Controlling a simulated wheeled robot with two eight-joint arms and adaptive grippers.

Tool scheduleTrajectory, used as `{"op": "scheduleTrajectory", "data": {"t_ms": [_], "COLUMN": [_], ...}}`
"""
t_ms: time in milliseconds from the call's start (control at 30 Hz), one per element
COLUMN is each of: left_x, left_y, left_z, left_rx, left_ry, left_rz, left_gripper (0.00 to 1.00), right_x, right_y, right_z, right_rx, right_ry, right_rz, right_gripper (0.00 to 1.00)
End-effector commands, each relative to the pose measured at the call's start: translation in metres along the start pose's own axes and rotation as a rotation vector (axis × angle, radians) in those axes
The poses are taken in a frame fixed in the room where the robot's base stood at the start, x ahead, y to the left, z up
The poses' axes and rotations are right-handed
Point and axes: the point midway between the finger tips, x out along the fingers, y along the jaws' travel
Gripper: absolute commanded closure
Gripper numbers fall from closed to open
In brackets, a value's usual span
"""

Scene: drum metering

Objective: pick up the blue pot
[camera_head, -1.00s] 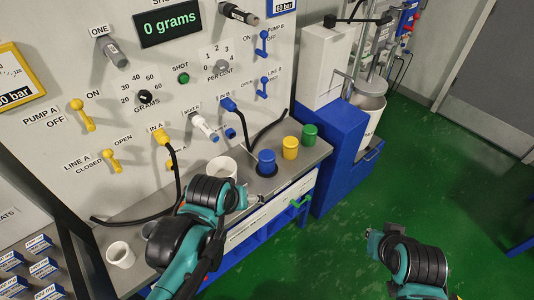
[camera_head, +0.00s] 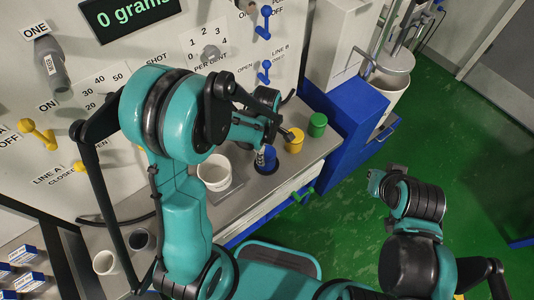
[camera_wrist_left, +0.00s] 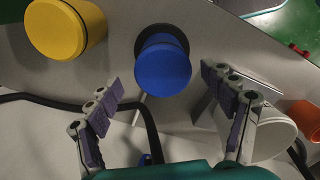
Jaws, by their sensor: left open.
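The blue pot (camera_head: 269,160) stands on the grey bench at the left end of a row with a yellow pot (camera_head: 294,141) and a green pot (camera_head: 317,124). My left gripper (camera_head: 264,148) is just over the blue pot and partly hides it in the head view. In the left wrist view the blue pot (camera_wrist_left: 163,66) lies ahead, between and beyond the spread fingers of the left gripper (camera_wrist_left: 162,82). That gripper is open and empty. My right gripper (camera_head: 375,180) hangs over the green floor, away from the bench; its jaws are too small to judge.
A white cup (camera_head: 214,171) stands left of the blue pot and shows beside the right finger in the wrist view (camera_wrist_left: 272,133). Another white cup (camera_head: 106,263) is farther left. A black cable (camera_wrist_left: 150,125) runs nearby. The panel wall with levers rises behind the bench.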

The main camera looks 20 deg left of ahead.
Motion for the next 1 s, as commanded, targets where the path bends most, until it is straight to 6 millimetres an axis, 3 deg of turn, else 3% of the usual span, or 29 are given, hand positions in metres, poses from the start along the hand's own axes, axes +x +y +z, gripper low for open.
{"op": "scheduleTrajectory", "data": {"t_ms": [333,667,900,1000], "left_x": [0.051,0.058,0.058,0.058], "left_y": [-0.004,-0.004,-0.004,-0.004], "left_z": [0.002,0.002,0.002,0.002], "left_rx": [0.002,0.003,0.003,0.003], "left_ry": [0.0,0.0,0.0,0.0], "left_rz": [0.002,0.002,0.002,0.002], "left_gripper": [0.18,0.18,0.79,0.8], "right_x": [0.017,0.018,0.018,0.018], "right_y": [0.0,0.0,0.0,0.0], "right_z": [0.012,0.013,0.013,0.013], "right_rx": [0.0,0.0,0.0,0.0], "right_ry": [0.0,0.0,0.0,0.0], "right_rz": [0.0,0.0,0.0,0.0], "right_gripper": [1.0,1.0,1.0,1.0]}}
